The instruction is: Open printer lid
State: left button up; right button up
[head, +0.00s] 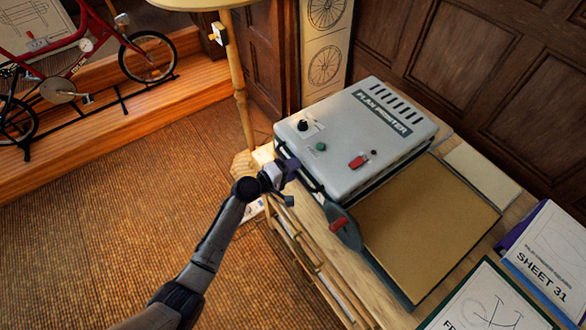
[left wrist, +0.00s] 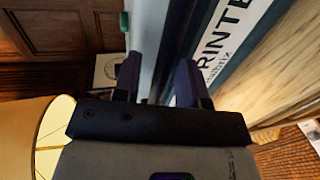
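The flat printer is a grey box (head: 350,125) with knobs and a red switch on its lid. It stands on the wooden table, and the lid looks lowered. A dark bar handle (head: 313,184) runs along the lid's near-left edge. My left gripper (head: 291,172) is at this handle. In the left wrist view, its two fingers (left wrist: 157,80) stand apart, with a dark strip and a pale strip of the printer (left wrist: 150,40) showing between them. Contact with the handle cannot be made out. My right gripper is not in view.
A tan board (head: 430,225) lies in front of the printer, with a dark piece with a red grip (head: 345,230) at its left corner. Papers and a binder (head: 545,255) lie at right. A round-topped stand (head: 237,80) rises behind the gripper. A red bicycle (head: 80,60) stands far left.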

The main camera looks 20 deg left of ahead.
pick_arm(q)
jog(key=shift+d, duration=0.1)
grip_shut()
dwell(0.3)
